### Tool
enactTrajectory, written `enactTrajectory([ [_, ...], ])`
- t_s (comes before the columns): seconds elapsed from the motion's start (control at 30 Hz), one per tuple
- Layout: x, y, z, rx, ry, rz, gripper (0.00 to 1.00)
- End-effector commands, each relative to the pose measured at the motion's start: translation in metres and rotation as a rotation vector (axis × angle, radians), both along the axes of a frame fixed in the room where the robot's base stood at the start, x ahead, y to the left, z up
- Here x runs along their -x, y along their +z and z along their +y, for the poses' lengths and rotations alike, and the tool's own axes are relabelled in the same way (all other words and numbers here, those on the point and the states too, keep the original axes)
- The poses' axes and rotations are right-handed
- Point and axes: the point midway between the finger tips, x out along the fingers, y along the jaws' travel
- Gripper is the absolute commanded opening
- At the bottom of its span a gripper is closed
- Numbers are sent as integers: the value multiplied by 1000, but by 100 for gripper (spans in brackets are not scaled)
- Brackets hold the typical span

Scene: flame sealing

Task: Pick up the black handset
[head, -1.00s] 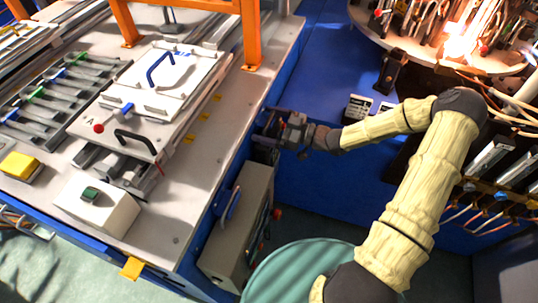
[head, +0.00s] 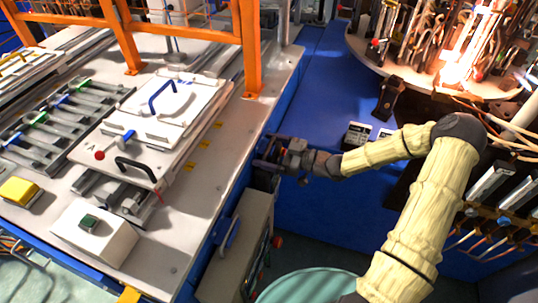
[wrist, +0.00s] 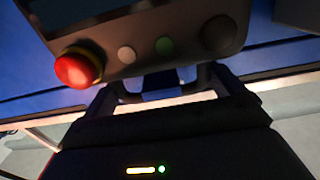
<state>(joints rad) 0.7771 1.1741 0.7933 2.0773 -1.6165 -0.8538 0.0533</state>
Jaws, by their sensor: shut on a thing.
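The black handset (wrist: 150,45) fills the top of the wrist view, with a dark screen, a red mushroom button, small white and green buttons and a dark knob. My gripper (wrist: 165,85) has its two dark fingers at the handset's lower edge and is shut on it. In the head view my gripper (head: 268,155) is beside the right edge of the grey bench, in front of the blue side. The handset is small and dark there, and its outline is hard to tell apart from the fingers.
The grey bench (head: 190,215) carries white plates with handles. A grey box (head: 240,240) with a handle stands below my gripper. A teal drum (head: 310,287) is at the bottom. A round machine with bright flames (head: 455,70) is at the upper right.

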Motion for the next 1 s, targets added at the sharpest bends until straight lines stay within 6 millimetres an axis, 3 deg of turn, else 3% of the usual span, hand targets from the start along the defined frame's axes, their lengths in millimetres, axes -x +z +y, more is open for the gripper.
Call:
enactTrajectory([
  [0.23, 0, 13, 1, -3, 2, -3, 23],
  [0.57, 12, 12, -29, -3, 1, -3, 23],
  [0.77, 26, 11, -62, -1, 1, -4, 23],
  [1.0, 48, 11, -117, 0, -2, -2, 23],
])
